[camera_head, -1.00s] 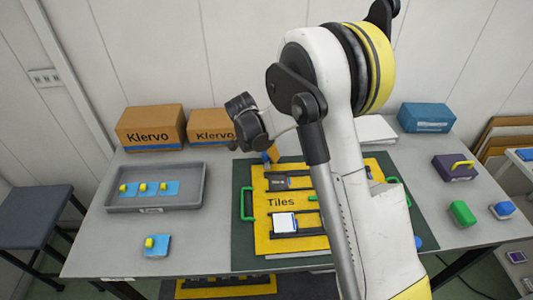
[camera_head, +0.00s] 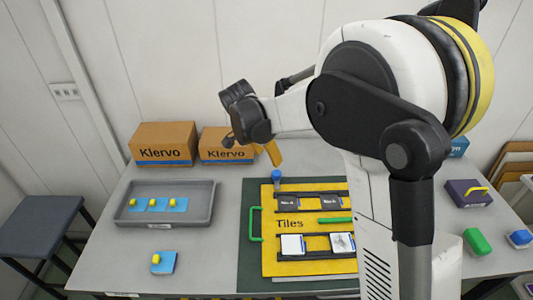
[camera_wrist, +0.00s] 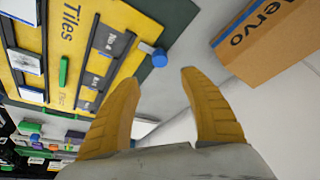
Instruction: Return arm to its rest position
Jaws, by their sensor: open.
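My gripper (camera_wrist: 165,108) shows in the wrist view as two yellow fingers spread apart with nothing between them. In the head view my gripper (camera_head: 273,153) hangs above the back of the table, near the far edge of the yellow Tiles board (camera_head: 269,240). The board lies on a dark green mat (camera_head: 247,275) and bears dark tiles and white-topped tiles in black rails. A blue round knob (camera_head: 277,174) is at its back left corner. My arm covers the right part of the board.
Two Klervo boxes (camera_head: 163,143) stand at the back left. A grey tray (camera_head: 207,206) holds several blue pieces with yellow knobs; one more blue piece (camera_head: 163,263) lies in front. A purple block (camera_head: 469,193), a green block (camera_head: 477,241) and a blue block (camera_head: 519,238) are at right.

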